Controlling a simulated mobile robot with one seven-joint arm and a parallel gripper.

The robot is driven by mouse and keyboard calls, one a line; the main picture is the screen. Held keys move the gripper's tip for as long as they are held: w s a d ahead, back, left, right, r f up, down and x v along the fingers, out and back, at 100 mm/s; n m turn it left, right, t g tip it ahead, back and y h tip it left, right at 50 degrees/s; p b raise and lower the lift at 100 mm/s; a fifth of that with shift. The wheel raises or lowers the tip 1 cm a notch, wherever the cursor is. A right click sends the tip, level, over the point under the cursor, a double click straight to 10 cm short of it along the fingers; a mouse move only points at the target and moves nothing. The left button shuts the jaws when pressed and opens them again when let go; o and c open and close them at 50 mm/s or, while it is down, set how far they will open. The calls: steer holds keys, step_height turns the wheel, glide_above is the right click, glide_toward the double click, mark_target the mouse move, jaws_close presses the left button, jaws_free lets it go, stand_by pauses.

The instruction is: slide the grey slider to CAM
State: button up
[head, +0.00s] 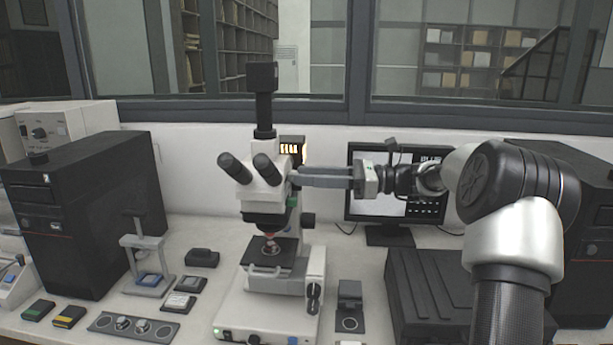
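The microscope (262,200) stands mid-bench, with two eyepieces facing me and a black camera (262,78) on a post above its white head. My gripper (296,178) reaches in from the right, level, its grey fingers pointing left. Its fingertips are at the right side of the microscope head, beside the right eyepiece. The grey slider and its CAM mark are too small or hidden behind the fingertips to make out. The fingers look close together from this side, and I cannot tell whether anything is between them or whether they touch the head.
A monitor (365,215) stands behind my arm, and a black case (425,285) lies front right. A black computer (85,215) stands at the left. A small grey press stand (147,255), a knob panel (130,326) and several small boxes crowd the left front.

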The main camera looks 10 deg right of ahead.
steer(key=v, duration=1.6)
steer(key=shift+d+p, duration=0.3)
steer(key=shift+p, duration=0.05)
steer(key=shift+r, duration=0.1)
